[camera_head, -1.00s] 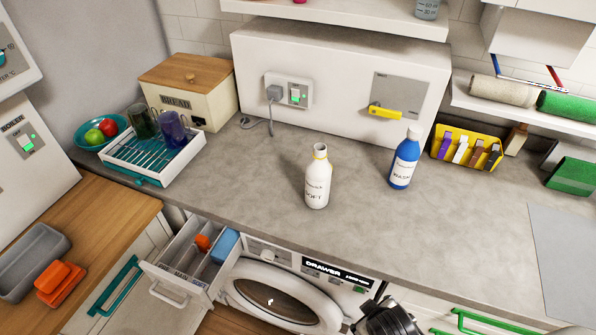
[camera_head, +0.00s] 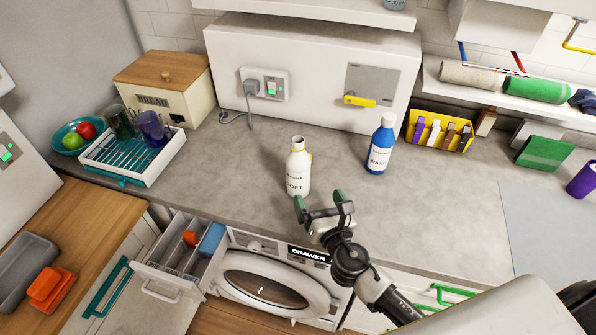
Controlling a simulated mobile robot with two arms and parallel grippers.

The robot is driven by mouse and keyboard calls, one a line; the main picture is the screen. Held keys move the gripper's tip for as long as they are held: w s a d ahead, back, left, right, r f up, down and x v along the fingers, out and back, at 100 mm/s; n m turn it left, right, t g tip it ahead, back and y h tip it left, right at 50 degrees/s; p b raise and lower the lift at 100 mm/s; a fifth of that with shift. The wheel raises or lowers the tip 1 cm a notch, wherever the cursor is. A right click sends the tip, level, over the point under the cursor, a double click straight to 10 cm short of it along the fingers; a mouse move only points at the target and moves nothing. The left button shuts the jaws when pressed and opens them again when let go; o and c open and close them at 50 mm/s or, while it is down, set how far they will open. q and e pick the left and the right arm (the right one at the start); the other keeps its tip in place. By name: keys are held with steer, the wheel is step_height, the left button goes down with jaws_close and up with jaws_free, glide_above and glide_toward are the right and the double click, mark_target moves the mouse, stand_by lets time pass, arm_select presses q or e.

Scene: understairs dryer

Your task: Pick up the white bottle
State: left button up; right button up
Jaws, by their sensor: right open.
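The white bottle (camera_head: 298,170) stands upright on the grey worktop, with a yellow band at its neck and dark lettering on its label. My right gripper (camera_head: 324,203) has its arm coming in from the lower right. It is open and empty, just in front of and slightly right of the bottle's base. Its green-tipped fingers point towards the back, and the left fingertip overlaps the bottle's lower edge in the picture. I cannot tell whether it touches. My left gripper is not in view.
A blue bottle (camera_head: 380,147) stands to the right. A yellow bin (camera_head: 463,144) with several items is further right. A dish rack (camera_head: 133,165) stands left. Below the worktop are an open detergent drawer (camera_head: 176,256) and the machine's round door (camera_head: 270,285). The worktop around the white bottle is clear.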

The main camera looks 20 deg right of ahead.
mark_target(300, 178)
steer(key=n, duration=0.1)
steer(key=a+n+y, duration=0.1)
steer(key=shift+w+f+n, duration=0.15)
steer(key=shift+w+n, duration=0.15)
steer(key=shift+w, duration=0.05)
steer(key=shift+w+a+n, duration=0.15)
steer(key=shift+w+n, duration=0.2)
steer(key=shift+n, duration=0.05)
steer(key=w, duration=0.4)
steer(key=shift+w+a+p, duration=0.25)
steer(key=shift+w+p, duration=0.05)
steer(key=shift+p, duration=0.05)
steer(key=shift+w+d+f, duration=0.1)
steer(key=shift+w, duration=2.7)
steer(key=shift+s, duration=0.1)
steer(key=shift+c, duration=0.2)
steer(key=shift+c, duration=1.2)
steer(key=c, duration=1)
